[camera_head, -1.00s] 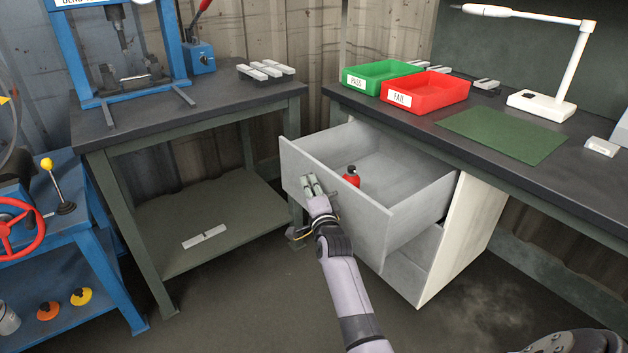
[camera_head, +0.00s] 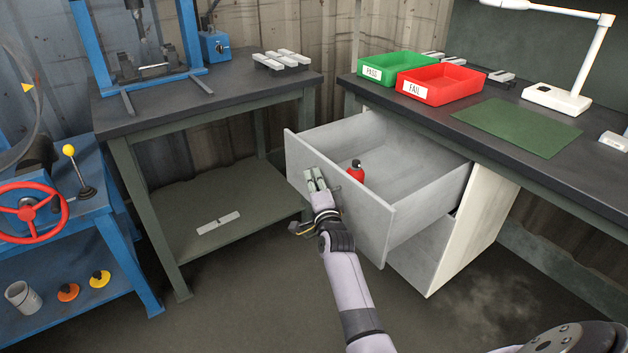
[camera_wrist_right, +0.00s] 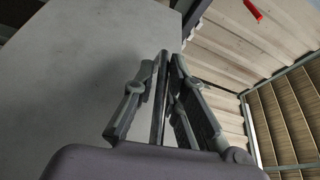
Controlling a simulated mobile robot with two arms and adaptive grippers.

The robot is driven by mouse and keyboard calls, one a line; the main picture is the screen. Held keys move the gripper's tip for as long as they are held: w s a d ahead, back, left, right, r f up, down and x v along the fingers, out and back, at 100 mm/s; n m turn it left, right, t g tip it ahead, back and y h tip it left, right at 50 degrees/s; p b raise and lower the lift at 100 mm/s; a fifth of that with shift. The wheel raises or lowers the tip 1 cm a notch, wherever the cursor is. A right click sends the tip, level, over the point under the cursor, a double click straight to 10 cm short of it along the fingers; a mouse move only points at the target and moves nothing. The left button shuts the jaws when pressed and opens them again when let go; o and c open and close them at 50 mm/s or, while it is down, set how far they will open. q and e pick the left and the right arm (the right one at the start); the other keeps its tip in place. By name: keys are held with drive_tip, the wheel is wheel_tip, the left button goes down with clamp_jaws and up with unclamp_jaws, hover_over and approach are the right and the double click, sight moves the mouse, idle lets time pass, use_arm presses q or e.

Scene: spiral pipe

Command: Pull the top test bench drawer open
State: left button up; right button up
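The top drawer (camera_head: 345,205) of the test bench is pulled well out, its light grey front facing left and its inside in view. My right gripper (camera_head: 314,178) is at the outer face of that front. In the right wrist view its fingers (camera_wrist_right: 169,75) close on a thin strip beside the grey drawer front (camera_wrist_right: 75,75); this looks like the handle, which is mostly hidden. A red bottle (camera_head: 356,171) with a black cap stands in the drawer. My left gripper is not in view.
A lower drawer (camera_head: 425,250) sits under the open one. The bench top (camera_head: 430,125) carries a green PASS tray (camera_head: 385,62), a red FAIL tray (camera_head: 440,84), a green mat (camera_head: 517,127) and a white lamp (camera_head: 557,98). A press table (camera_head: 215,100) stands close at left; floor between is clear.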

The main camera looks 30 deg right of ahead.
drive_tip(key=o, duration=0.3)
drive_tip(key=v, duration=1.2)
idle(0.4)
